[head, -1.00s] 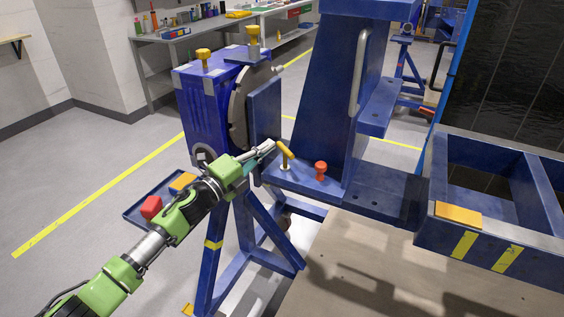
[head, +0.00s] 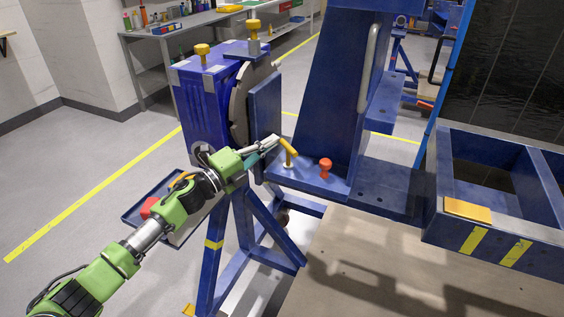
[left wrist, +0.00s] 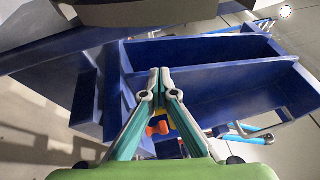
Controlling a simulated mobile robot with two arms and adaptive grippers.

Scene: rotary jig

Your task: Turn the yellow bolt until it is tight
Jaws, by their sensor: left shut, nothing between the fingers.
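A bolt with a yellow bar handle (head: 289,149) stands on the blue ledge of the fixture, its handle slanting down to the right. My left gripper (head: 276,140) is shut and empty, with its tips close to the upper left end of the handle. I cannot tell whether they touch. In the left wrist view the shut fingers (left wrist: 160,73) meet at the tips. Two more yellow-headed bolts, one at the left (head: 202,54) and one at the right (head: 253,30), stand on top of the blue jig. My right gripper is not in view.
A red knob (head: 325,167) stands on the ledge right of the yellow handle. The tall blue upright (head: 335,90) rises behind them. A round plate (head: 240,105) is on the jig's side. A blue tray (head: 133,214) sits below my left arm.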

